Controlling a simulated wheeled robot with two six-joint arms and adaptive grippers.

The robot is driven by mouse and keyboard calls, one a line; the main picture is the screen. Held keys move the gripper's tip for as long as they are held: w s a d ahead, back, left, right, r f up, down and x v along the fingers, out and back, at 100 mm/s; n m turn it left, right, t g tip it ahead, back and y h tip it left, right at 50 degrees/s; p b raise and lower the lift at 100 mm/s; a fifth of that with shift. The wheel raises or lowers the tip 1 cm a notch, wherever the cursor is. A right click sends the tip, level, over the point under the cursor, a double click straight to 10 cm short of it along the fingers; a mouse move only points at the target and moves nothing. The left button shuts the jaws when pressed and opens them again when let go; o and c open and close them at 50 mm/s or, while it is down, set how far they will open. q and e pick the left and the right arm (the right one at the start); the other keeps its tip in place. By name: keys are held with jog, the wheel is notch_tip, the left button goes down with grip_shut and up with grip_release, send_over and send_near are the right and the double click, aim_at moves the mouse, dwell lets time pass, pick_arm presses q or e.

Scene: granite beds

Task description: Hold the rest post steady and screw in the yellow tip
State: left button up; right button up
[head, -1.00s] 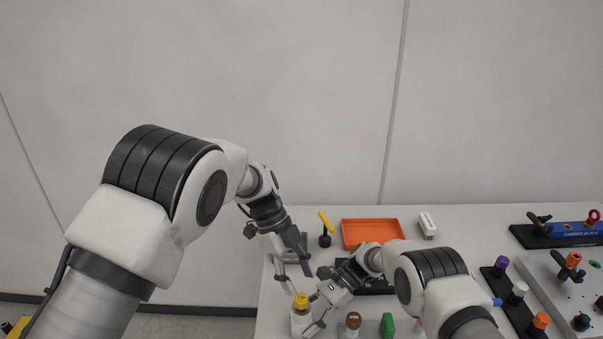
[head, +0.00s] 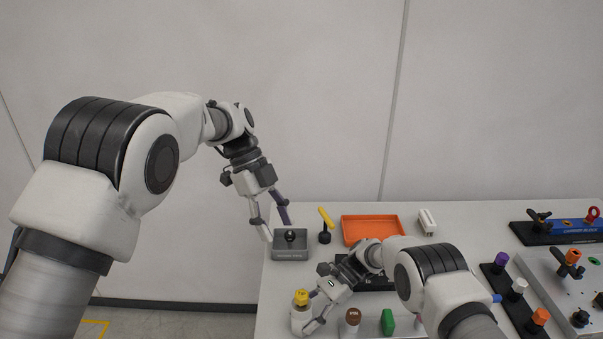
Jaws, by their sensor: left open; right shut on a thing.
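A white, bottle-like post (head: 300,321) with a yellow top (head: 301,297) stands upright near the table's front left; these look like the rest post and the yellow tip. The yellow top sits on the white body; I cannot tell how tightly. My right gripper (head: 313,313) is low beside it and shut on the white body, its fingers partly hidden. My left gripper (head: 279,232) is open and empty, fingers pointing down. In the picture it is up and to the left of the yellow top, apart from it, by a grey block.
The grey block (head: 291,254) carries a black knob. Behind are a yellow-handled tool (head: 326,218), an orange tray (head: 372,229) and a white block (head: 427,222). Brown-topped (head: 353,317) and green (head: 387,322) pieces stand right of the post. Racks and fixtures fill the right side.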

jog(key=o, duration=1.4)
jog(key=shift+c, duration=0.2)
jog(key=v, duration=0.7)
jog(key=shift+w+d, duration=0.2)
jog(key=shift+d, duration=0.05)
jog(key=shift+r, duration=0.15)
